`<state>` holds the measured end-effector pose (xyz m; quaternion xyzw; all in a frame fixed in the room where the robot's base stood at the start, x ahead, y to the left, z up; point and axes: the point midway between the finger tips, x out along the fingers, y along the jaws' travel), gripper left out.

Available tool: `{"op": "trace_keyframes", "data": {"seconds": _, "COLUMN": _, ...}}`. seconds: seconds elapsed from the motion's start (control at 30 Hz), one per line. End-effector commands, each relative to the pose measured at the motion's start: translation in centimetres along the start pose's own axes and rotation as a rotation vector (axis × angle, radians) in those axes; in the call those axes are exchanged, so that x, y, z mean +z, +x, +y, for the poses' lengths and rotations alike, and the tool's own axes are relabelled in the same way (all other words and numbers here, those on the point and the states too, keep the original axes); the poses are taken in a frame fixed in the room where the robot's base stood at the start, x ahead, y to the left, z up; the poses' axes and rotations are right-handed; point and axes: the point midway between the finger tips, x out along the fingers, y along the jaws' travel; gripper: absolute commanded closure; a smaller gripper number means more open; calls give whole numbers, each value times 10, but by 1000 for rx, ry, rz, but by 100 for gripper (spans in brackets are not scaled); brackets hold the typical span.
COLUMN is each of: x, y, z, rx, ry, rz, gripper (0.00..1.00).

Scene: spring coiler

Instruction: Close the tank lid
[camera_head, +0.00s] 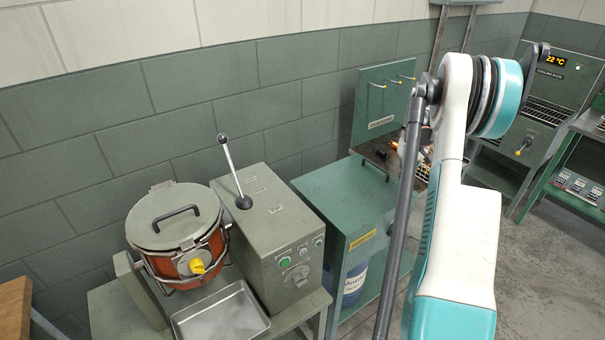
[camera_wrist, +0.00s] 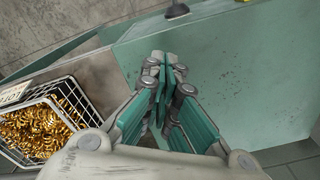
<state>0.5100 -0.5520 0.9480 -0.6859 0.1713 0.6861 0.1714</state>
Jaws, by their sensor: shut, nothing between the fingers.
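A round orange tank (camera_head: 212,247) with a yellow spout stands in a grey cradle at the lower left of the head view. Its grey lid (camera_head: 155,231) lies flat over the top, with a dark bar handle (camera_head: 175,217) and a hinge at the back; I see no clear gap under it. My gripper (camera_wrist: 166,66) shows in the wrist view, its fingers together and empty, in front of a green surface. The tank does not show there. In the head view my gripper cannot be made out.
A grey control box (camera_head: 282,222) with a black-knobbed lever stands right of the tank, and a metal tray (camera_head: 222,318) lies in front. A green cabinet (camera_head: 345,205) is further right. In the wrist view a wire basket (camera_wrist: 68,88) holds gold coils.

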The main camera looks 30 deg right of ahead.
Motion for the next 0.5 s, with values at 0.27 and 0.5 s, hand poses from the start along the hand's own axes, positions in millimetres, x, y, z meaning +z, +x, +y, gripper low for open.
{"op": "trace_keyframes", "data": {"seconds": 0.27, "x": 0, "y": -21, "z": 0, "rx": 0, "ry": 0, "rz": 0, "gripper": 100}}
{"op": "trace_keyframes", "data": {"seconds": 0.5, "x": 0, "y": -43, "z": 0, "rx": 0, "ry": 0, "rz": 0, "gripper": 100}}
